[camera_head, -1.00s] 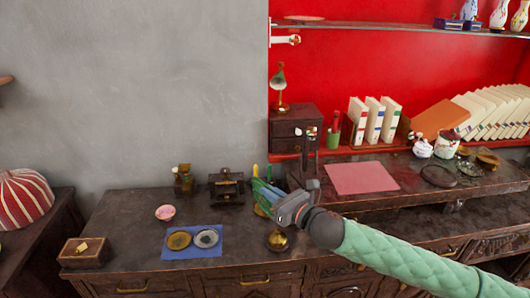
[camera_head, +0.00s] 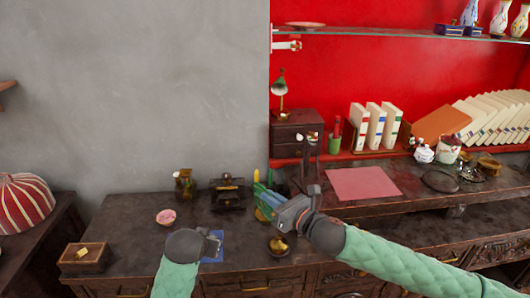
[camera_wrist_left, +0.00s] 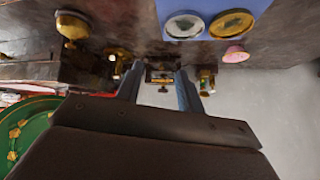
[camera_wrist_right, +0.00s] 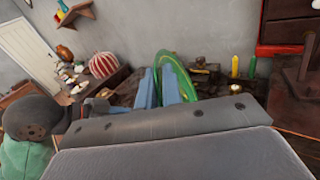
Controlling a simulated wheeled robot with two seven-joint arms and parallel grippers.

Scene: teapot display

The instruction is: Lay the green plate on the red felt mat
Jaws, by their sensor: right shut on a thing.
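The green plate (camera_wrist_right: 180,72) is held on edge between the fingers of my right gripper (camera_wrist_right: 172,86) in the right wrist view. Its gold-decorated face (camera_wrist_left: 22,128) shows at the left edge of the left wrist view. In the head view the plate is mostly hidden at my right gripper (camera_head: 268,199), above the cabinet top. The red felt mat (camera_head: 363,183) lies flat and bare on the raised shelf to the right of that gripper. My left gripper (camera_head: 213,243) is over the blue cloth; its fingers (camera_wrist_left: 159,88) are apart with nothing between them.
The blue cloth (camera_wrist_left: 235,8) bears two small dishes. A pink bowl (camera_head: 166,216), a brass bowl (camera_head: 279,246) and a dark stand (camera_head: 228,192) are near the grippers. A drawer box (camera_head: 297,127) stands behind, and a dark round tray (camera_head: 440,181) right of the mat.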

